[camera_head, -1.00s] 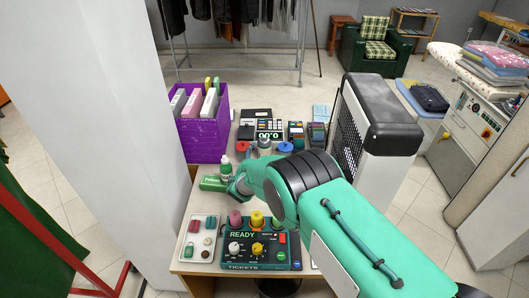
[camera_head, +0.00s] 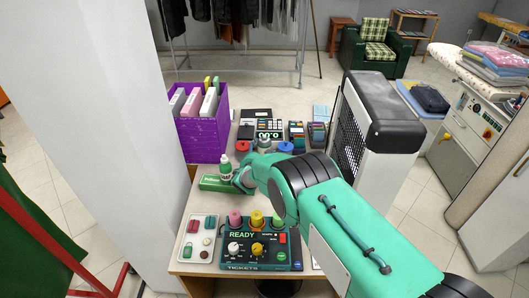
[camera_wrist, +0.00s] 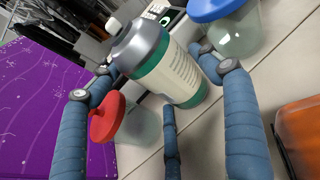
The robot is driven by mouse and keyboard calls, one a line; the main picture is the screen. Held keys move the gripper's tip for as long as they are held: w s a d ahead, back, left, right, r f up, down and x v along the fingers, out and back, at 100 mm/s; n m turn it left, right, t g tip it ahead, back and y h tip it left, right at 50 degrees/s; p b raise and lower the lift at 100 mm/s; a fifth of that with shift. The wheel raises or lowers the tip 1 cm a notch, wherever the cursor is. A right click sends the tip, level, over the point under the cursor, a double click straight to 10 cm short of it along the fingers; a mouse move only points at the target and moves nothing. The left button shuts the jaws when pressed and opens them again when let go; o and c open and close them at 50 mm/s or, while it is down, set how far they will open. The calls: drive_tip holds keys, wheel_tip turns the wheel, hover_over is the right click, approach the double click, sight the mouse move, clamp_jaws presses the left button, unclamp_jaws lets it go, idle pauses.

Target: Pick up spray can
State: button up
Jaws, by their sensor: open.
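The spray can (camera_wrist: 165,65) is grey with a white nozzle and a cream and green label. In the wrist view it is between the spread blue fingers of my gripper (camera_wrist: 157,65), with no clear grip on it. In the head view, the spray can (camera_head: 263,145) stands between a red-lidded jar (camera_head: 243,147) and a blue-lidded jar (camera_head: 285,147). My gripper there is mostly hidden by my teal wrist, just in front of the can. The can's lower part is hidden in that view.
In the wrist view the red-lidded jar (camera_wrist: 106,118) is close to the left finger and the blue-lidded jar (camera_wrist: 232,30) close to the right. A purple bin (camera_head: 202,140) is at left. A green bottle (camera_head: 225,166) and green box (camera_head: 212,183) are nearby.

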sight(261, 140)
drive_tip(key=shift+w+f, duration=0.1)
drive_tip(key=shift+w, duration=0.05)
idle(0.4)
drive_tip(key=c, duration=1)
drive_tip(key=shift+r+p, duration=1.35)
drive_tip(key=shift+r, duration=3.75)
